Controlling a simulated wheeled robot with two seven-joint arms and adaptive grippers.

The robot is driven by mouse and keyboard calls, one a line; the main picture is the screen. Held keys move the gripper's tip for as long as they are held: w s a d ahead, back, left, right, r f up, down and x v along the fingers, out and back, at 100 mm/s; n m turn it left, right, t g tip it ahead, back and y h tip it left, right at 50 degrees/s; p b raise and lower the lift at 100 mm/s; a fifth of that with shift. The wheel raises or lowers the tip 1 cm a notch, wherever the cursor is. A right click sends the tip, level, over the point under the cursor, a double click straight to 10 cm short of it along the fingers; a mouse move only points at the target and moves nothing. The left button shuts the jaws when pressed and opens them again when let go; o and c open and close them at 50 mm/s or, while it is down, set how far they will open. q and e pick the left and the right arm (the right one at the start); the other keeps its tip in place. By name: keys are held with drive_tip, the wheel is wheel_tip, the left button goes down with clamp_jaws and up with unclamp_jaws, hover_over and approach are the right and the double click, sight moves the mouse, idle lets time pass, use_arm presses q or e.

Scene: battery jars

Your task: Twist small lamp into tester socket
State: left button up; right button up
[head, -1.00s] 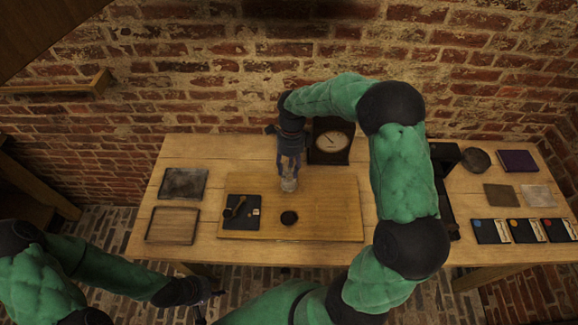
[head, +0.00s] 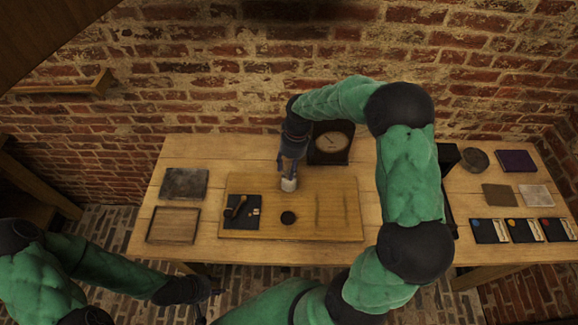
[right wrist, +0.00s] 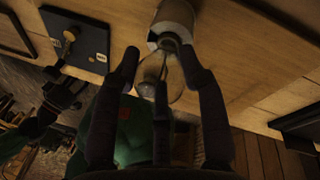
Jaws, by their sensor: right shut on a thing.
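My right gripper (head: 289,172) is over the middle of the wooden board (head: 335,205), pointing down. In the right wrist view its fingers (right wrist: 163,75) are closed around a clear glass lamp (right wrist: 152,88). The lamp's narrow end meets the dark-ringed opening of a pale cylinder, which looks like the tester socket (right wrist: 175,16). How deep the lamp sits cannot be told. In the head view the pale socket (head: 289,185) shows just below the fingertips; the lamp is largely hidden there. My left gripper (head: 209,299) is off the table's front edge, empty, its fingers apart.
A dark plate with a brass lever (head: 242,211) and a round black piece (head: 288,218) lie on the board. A dial meter (head: 331,141) stands close behind my right gripper. Trays (head: 173,226) lie at left; cards (head: 524,230) lie at right. The board's right part is clear.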

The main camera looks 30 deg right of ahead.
drive_tip(key=o, duration=1.1)
drive_tip(key=shift+f, duration=0.1)
drive_tip(key=shift+o, duration=0.2)
drive_tip(key=shift+r, duration=0.2)
drive_tip(key=v, duration=1.1)
drive_tip(key=shift+d+r, duration=0.15)
drive_tip(key=shift+r, duration=0.2)
